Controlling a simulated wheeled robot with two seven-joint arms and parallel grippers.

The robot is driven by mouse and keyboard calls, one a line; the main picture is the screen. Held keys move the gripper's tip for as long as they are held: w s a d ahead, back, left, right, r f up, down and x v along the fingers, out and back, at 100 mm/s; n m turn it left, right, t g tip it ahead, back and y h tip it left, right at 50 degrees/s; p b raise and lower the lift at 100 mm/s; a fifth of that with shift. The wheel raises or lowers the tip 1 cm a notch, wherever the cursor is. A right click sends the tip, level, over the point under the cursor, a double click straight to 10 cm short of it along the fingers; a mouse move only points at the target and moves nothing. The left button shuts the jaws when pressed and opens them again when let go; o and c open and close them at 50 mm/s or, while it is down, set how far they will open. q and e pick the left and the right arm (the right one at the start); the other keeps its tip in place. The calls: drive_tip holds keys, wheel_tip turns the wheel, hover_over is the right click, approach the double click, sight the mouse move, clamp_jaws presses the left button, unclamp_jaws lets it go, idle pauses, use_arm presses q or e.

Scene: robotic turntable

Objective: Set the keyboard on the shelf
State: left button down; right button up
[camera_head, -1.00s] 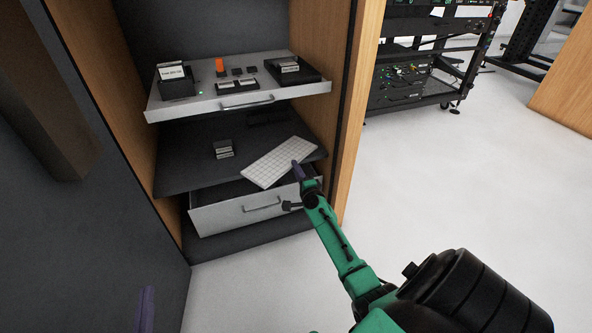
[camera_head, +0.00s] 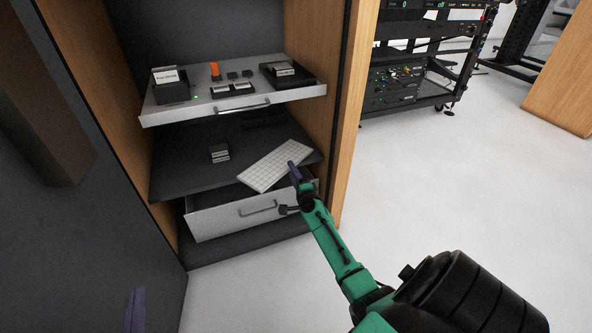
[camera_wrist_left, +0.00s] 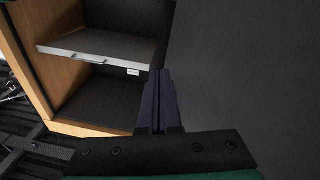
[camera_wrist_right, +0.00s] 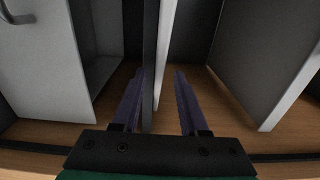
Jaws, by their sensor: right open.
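The white keyboard (camera_head: 264,171) lies at an angle on the right part of the dark middle shelf (camera_head: 178,178) in the cabinet, its near corner by the shelf's front edge. My right gripper (camera_head: 294,170) is at the keyboard's right front side. In the right wrist view, its jaws (camera_wrist_right: 158,80) are spread, with a white edge, apparently the keyboard's, and the dark shelf edge between them. Whether the fingers touch either is unclear. My left gripper (camera_wrist_left: 158,78) has its fingers together and empty; its tip shows low left in the head view (camera_head: 136,308).
A grey pull-out tray (camera_head: 200,104) with small items sits above the shelf. A small dark block (camera_head: 219,153) stands on the shelf left of the keyboard. A partly open drawer (camera_head: 230,217) is below. The wooden side panel (camera_head: 347,120) is close on the right.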

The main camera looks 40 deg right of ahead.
drive_tip(key=shift+r, duration=0.1)
use_arm(q)
drive_tip(key=s+f+g+y+p, duration=0.1)
drive_tip(key=s+f+g, duration=0.4)
drive_tip(key=s+f, duration=0.5)
wheel_tip(320, 180, down, 4)
drive_tip(key=shift+d+r+n+p, duration=0.15)
drive_tip(key=shift+d+n+p, duration=0.2)
drive_tip(key=shift+p, duration=0.15)
use_arm(e)
drive_tip(key=v, duration=1.2)
